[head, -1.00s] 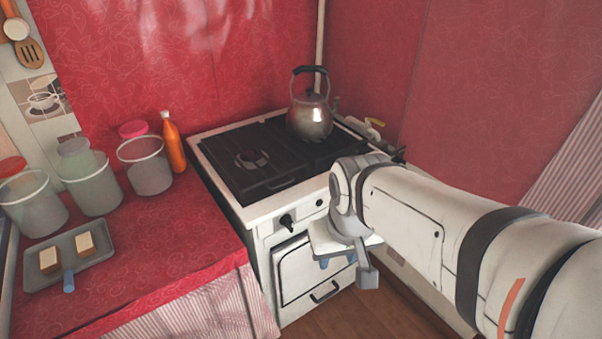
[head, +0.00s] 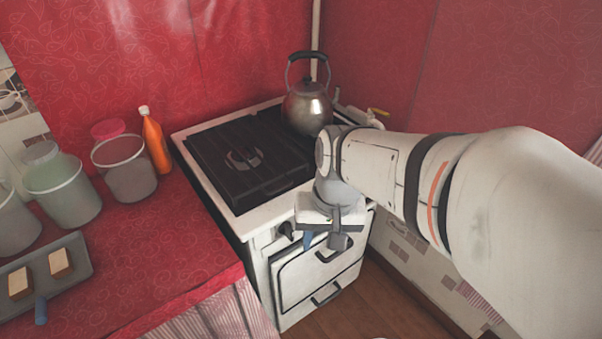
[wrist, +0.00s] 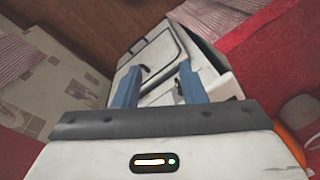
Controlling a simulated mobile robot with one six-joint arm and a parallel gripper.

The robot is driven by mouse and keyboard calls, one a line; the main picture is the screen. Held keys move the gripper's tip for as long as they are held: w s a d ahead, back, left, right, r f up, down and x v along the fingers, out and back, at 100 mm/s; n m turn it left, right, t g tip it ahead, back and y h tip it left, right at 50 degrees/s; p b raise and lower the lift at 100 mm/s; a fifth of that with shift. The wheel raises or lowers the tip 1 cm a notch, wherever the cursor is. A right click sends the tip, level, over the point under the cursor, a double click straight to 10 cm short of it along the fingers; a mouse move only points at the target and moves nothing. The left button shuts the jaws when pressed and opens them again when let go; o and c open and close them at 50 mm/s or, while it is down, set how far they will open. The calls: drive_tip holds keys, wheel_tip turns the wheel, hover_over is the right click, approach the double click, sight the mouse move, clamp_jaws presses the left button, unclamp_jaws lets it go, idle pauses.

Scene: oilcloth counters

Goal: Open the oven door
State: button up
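The white oven (head: 285,290) stands under a black hob. Its front door (head: 304,272) looks shut, with a dark handle (head: 329,254) near its top edge; the door also shows in the wrist view (wrist: 155,55). My gripper (head: 322,243) is in front of the upper oven front and hides part of it and of the knobs. In the wrist view my gripper (wrist: 161,70) is open, its two blue fingers apart and pointing at the oven front. A dark handle (wrist: 145,73) shows between the fingers, closer to the left one. I cannot tell whether they touch it.
A metal kettle (head: 307,108) stands on the hob. A red counter (head: 150,230) adjoins on the left, with clear jars, an orange bottle (head: 156,142) and a tray (head: 75,255). A second handle (head: 325,296) is lower on the oven front. Wooden floor (head: 370,305) is open before it.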

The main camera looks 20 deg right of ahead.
wheel_tip(320, 180, down, 12)
drive_tip(key=w+m+g+y+b, duration=0.25)
drive_tip(key=m+y+b, duration=0.3)
drive_tip(key=m, duration=0.35)
drive_tip(key=m+t+y+b, duration=0.7)
drive_tip(key=m+t+b, duration=0.95)
drive_tip(key=m, duration=1.65)
approach(339, 253)
drive_tip(key=w+a, duration=0.1)
drive_tip(key=w, duration=0.1)
drive_tip(key=b+x, duration=0.2)
drive_tip(key=x, duration=0.6)
drive_tip(key=shift+f, duration=0.15)
drive_tip(key=shift+c, duration=0.4)
clamp_jaws()
